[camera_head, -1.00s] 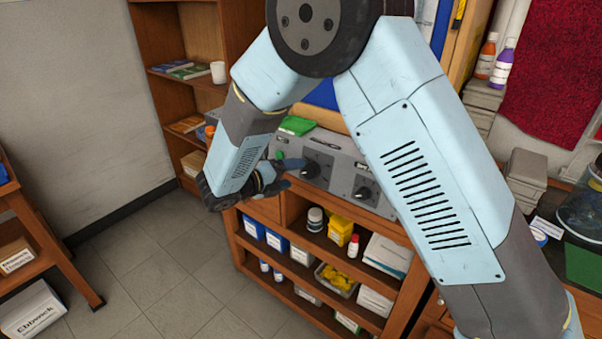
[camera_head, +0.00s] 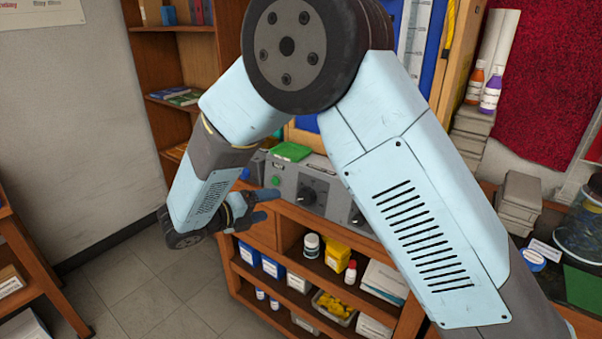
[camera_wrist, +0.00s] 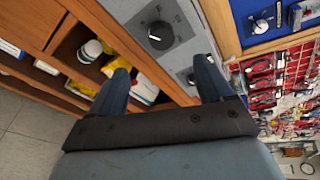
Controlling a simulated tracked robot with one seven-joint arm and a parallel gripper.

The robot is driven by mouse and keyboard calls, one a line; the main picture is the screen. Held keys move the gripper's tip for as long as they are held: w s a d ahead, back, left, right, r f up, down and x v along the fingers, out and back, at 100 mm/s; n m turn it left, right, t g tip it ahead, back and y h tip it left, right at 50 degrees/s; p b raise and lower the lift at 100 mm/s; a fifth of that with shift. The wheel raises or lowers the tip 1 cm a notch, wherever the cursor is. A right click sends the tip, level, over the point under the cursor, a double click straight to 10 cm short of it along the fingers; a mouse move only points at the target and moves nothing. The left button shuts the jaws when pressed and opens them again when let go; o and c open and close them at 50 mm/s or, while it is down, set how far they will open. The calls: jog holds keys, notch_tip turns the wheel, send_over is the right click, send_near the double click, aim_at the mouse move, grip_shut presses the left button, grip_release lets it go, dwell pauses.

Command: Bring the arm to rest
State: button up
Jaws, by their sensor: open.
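My arm, light blue and grey, is folded across the head view. My gripper (camera_head: 270,205) is at its lower left end, in front of the grey regulator panel (camera_head: 321,184). In the wrist view my gripper (camera_wrist: 165,85) shows two dark blue fingers spread apart with nothing between them. Beyond the fingers is the panel (camera_wrist: 178,55) with a black knob (camera_wrist: 157,36). I cannot tell the exact gap between fingers and panel, but no contact shows. The knob also shows in the head view (camera_head: 306,196).
Below the panel, a wooden shelf unit (camera_head: 258,318) holds bottles, a yellow box (camera_head: 337,253) and several cartons. A tall bookcase (camera_head: 158,55) stands behind at left. Grey floor (camera_head: 150,290) is free at the lower left. A green item (camera_head: 292,151) lies on the panel's top.

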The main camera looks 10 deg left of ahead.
jog(key=w+d+r+m+g, duration=0.1)
jog(key=d+r+m+g, duration=0.2)
jog(key=d+r+m, duration=0.5)
jog(key=w+d+r+m+g, duration=0.1)
jog(key=d+m+g, duration=0.3)
jog(key=d, duration=0.8)
jog(key=w+d+r+m+g, duration=0.1)
jog(key=d+r+m+g, duration=0.1)
jog(key=d+r+m, duration=0.6)
jog(key=s+d+r+m+t+y, duration=0.2)
jog(key=s+d+m+y, duration=0.6)
jog(key=s+d+m, duration=0.9)
jog(key=d+r+m, duration=0.1)
jog(key=d+m, duration=0.2)
jog(key=m, duration=0.2)
jog(key=shift+s+m, duration=0.25)
jog(key=shift+m, duration=0.15)
